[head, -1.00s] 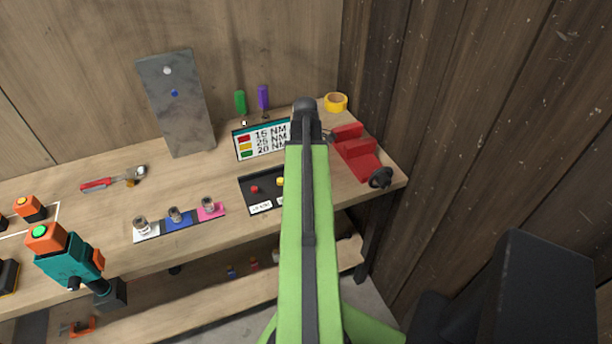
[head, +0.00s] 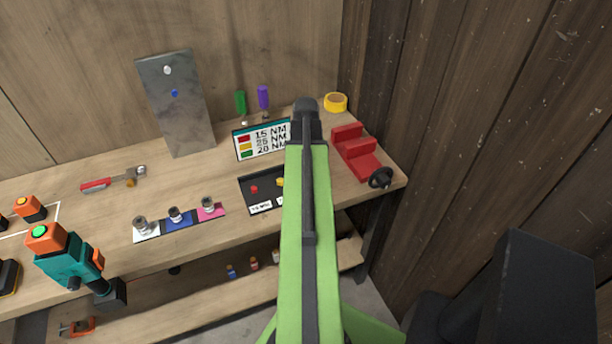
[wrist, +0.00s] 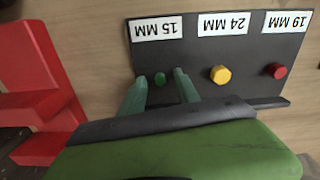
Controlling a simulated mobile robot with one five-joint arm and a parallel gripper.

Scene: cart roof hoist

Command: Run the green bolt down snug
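The green bolt (wrist: 160,79) sits in the black tray under the "15 MM" label in the wrist view, which shows the labels upside down. My gripper (wrist: 160,75) is open, with one finger on each side of the bolt and a gap to each. In the head view my arm hides the green bolt and most of my gripper. The tray (head: 245,184) also shows a red bolt (head: 254,189) and a yellow bolt (head: 280,182). A teal power driver (head: 67,262) with a green button stands at the left.
A red vise (head: 357,152) stands right of my arm. A torque sign (head: 262,141) is behind the tray. Several sockets stand on a white, blue and pink strip (head: 180,222). A grey plate (head: 183,115) with bolts leans at the back. A red-handled wrench (head: 97,185) lies left.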

